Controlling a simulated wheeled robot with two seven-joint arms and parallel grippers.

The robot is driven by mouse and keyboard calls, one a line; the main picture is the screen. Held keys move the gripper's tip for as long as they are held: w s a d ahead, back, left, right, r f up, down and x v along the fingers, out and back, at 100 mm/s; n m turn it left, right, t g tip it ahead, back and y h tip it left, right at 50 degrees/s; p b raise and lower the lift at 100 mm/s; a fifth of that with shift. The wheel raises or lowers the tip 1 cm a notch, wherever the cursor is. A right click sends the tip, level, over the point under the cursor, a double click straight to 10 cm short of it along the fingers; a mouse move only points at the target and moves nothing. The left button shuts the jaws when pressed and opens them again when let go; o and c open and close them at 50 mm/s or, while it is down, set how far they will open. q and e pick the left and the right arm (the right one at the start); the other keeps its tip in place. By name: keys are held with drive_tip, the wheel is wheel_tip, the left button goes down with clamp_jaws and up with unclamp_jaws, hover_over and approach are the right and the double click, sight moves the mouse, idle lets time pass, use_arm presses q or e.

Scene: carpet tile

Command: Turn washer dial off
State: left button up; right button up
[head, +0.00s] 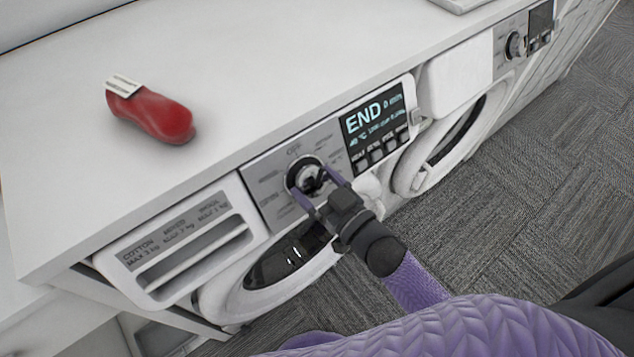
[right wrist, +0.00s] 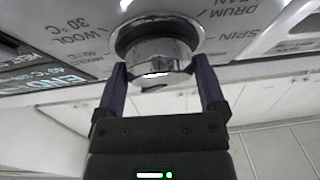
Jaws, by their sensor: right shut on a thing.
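The washer dial (head: 303,174) is a round chrome and dark knob on the grey control panel of the nearer washer, with printed settings around it. The display (head: 373,118) to its right reads "END". My right gripper (head: 314,186) is at the dial, its two purple fingers on either side of the knob. In the right wrist view, the dial (right wrist: 157,56) sits between the fingertips of the gripper (right wrist: 160,80), which is shut on it. The dial's pointer is hidden or too small to read. My left gripper is not in view.
The detergent drawer (head: 180,245) is left of the dial. A second washer's dial (head: 515,45) is at the upper right. Grey carpet tile (head: 520,170) lies clear in front.

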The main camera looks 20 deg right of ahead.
drive_tip(key=shift+n, duration=0.3)
drive_tip(key=n+g+y+p, duration=0.1)
drive_tip(key=n, duration=0.2)
drive_tip(key=n+g+y+p, duration=0.1)
drive_tip(key=n, duration=0.1)
drive_tip(key=shift+d+r+n, duration=0.1)
drive_tip(key=shift+d+n, duration=0.05)
drive_tip(key=shift+n, duration=0.25)
drive_tip(key=shift+w+n+g+y+p, duration=0.1)
drive_tip(key=shift+n+g+y+p, duration=0.35)
drive_tip(key=shift+n, duration=0.7)
drive_tip(key=shift+n+g+y+p, duration=0.3)
drive_tip(key=shift+n+g, duration=0.25)
drive_tip(key=shift+n, duration=0.6)
drive_tip(key=o, duration=0.9)
drive_tip(key=shift+o, duration=0.2)
drive_tip(key=p+v, duration=0.1)
drive_tip(key=v, duration=0.9)
drive_tip(key=shift+d, duration=0.15)
